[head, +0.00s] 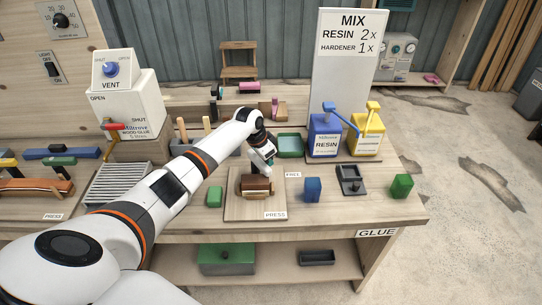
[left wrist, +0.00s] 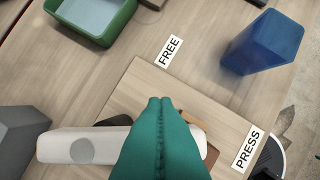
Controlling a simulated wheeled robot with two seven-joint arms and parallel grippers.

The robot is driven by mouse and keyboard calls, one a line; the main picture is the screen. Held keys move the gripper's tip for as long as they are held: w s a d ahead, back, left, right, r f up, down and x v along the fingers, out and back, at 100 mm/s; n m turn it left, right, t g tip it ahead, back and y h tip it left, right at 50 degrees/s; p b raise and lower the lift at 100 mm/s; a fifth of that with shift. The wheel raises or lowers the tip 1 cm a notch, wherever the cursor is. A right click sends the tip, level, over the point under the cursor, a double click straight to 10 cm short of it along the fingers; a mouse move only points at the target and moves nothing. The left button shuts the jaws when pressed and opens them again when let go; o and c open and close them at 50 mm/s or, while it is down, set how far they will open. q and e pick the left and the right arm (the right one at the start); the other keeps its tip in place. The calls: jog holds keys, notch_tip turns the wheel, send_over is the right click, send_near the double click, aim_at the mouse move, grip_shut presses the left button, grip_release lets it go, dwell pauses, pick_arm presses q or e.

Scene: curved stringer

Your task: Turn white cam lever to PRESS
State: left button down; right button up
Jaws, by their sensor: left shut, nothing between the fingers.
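The white cam lever (left wrist: 82,146) shows in the left wrist view at the lower left, with a grey round spot on it. Its right part is hidden behind my left gripper (left wrist: 160,103), whose teal fingers are shut with nothing between them. I cannot tell whether they touch the lever. The wooden base board (left wrist: 140,85) lies beneath, between the FREE label (left wrist: 169,50) and the PRESS label (left wrist: 247,151). In the head view my left gripper (head: 270,170) is just above the brown clamp block (head: 256,186) on the board; the lever cannot be made out there. My right gripper is not in view.
A blue block (head: 312,189), a green block (head: 215,196) and a dark tray (head: 351,180) stand near the board. A green tray (head: 290,145), the blue resin container (head: 324,137) and the yellow container (head: 368,133) are behind.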

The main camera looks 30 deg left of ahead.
aim_at(262, 167)
pick_arm(q)
jog(key=m, duration=0.1)
jog(key=s+m, duration=0.1)
jog(key=m+h, duration=0.1)
jog(key=shift+s+a+m+g+b, duration=0.25)
jog(key=shift+s+m+g+b, duration=0.05)
jog(key=shift+s, duration=0.1)
jog(key=shift+s+a+m, duration=0.2)
jog(key=shift+s+m, duration=0.2)
jog(key=shift+m, duration=0.4)
jog(key=shift+s, duration=0.15)
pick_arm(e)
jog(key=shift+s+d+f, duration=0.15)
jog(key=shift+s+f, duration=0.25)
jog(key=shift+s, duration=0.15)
pick_arm(q)
jog(key=shift+s+a, duration=0.1)
jog(key=shift+a, duration=0.05)
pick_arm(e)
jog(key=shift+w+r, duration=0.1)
